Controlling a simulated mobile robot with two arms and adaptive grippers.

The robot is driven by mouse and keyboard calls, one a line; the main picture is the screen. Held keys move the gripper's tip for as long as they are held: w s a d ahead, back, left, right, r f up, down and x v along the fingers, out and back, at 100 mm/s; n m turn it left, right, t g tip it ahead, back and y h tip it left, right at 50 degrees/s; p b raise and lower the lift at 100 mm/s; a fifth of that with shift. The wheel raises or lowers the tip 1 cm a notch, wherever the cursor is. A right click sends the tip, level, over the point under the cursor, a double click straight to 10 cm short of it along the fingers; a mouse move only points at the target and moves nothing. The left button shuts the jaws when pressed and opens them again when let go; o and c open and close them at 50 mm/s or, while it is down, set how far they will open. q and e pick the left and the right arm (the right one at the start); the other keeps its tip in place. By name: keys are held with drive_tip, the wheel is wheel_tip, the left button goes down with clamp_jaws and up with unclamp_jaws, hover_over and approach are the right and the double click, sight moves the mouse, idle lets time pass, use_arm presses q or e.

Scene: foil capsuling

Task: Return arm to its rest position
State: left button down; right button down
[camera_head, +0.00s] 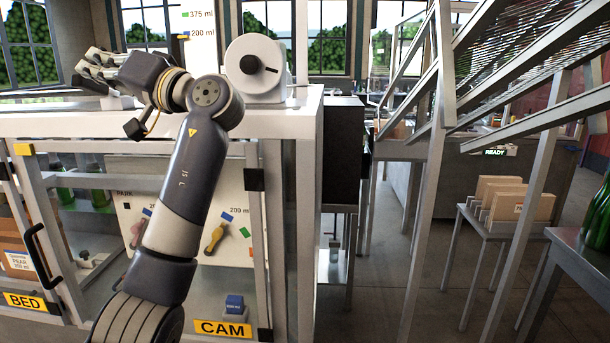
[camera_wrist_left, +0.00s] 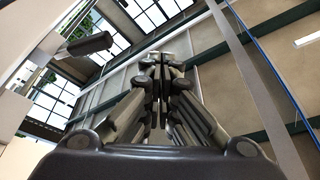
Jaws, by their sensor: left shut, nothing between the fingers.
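My left arm (camera_head: 186,185) rises from the bottom left of the head view and bends at the top toward the left. My left gripper (camera_head: 88,68) is above the white machine top (camera_head: 300,107), at the far left of it. In the left wrist view my left gripper (camera_wrist_left: 163,62) has its fingers together with nothing between them. I cannot tell the gap between the gripper and the machine top. My right gripper is not in view.
The white machine has a round drum with a black handle (camera_head: 259,64) close to my arm. Its framed front carries BED (camera_head: 24,301) and CAM (camera_head: 222,328) labels. A slatted metal rack (camera_head: 520,75) slopes down at the right. The middle floor is open.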

use_arm(q)
drive_tip(key=w+f+m+t+h, duration=0.1)
drive_tip(key=w+f+m+h, duration=0.15)
drive_tip(key=f, duration=1.05)
drive_tip(key=w+f+m+t+h, duration=0.2)
drive_tip(key=f+h, duration=0.1)
drive_tip(key=f, duration=0.9)
drive_tip(key=s+d+f+m+h, duration=0.1)
drive_tip(key=s+f+h, duration=0.2)
drive_tip(key=f, duration=0.8)
drive_tip(key=s+d+f+m+h, duration=0.1)
drive_tip(key=s+f+h, duration=0.15)
drive_tip(key=f, duration=0.85)
drive_tip(key=s+d+f+m+g+h, duration=0.1)
drive_tip(key=s+d+f+g+h, duration=0.3)
drive_tip(key=s+f, duration=1.35)
drive_tip(key=s+d+f+g+h, duration=0.1)
drive_tip(key=s+d+f+h, duration=0.2)
drive_tip(key=s, duration=0.6)
drive_tip(key=s+d+f+g+h, duration=0.15)
drive_tip(key=s+d, duration=0.25)
drive_tip(key=s, duration=0.5)
wheel_tip(320, 180, down, 27)
drive_tip(key=s, duration=0.1)
drive_tip(key=s+a+f+m+g, duration=0.1)
drive_tip(key=s+a+f, duration=0.1)
drive_tip(key=s+f, duration=1.3)
drive_tip(key=shift+s+a+f+g, duration=0.15)
drive_tip(key=shift+s+a+g, duration=0.2)
drive_tip(key=shift+s, duration=0.65)
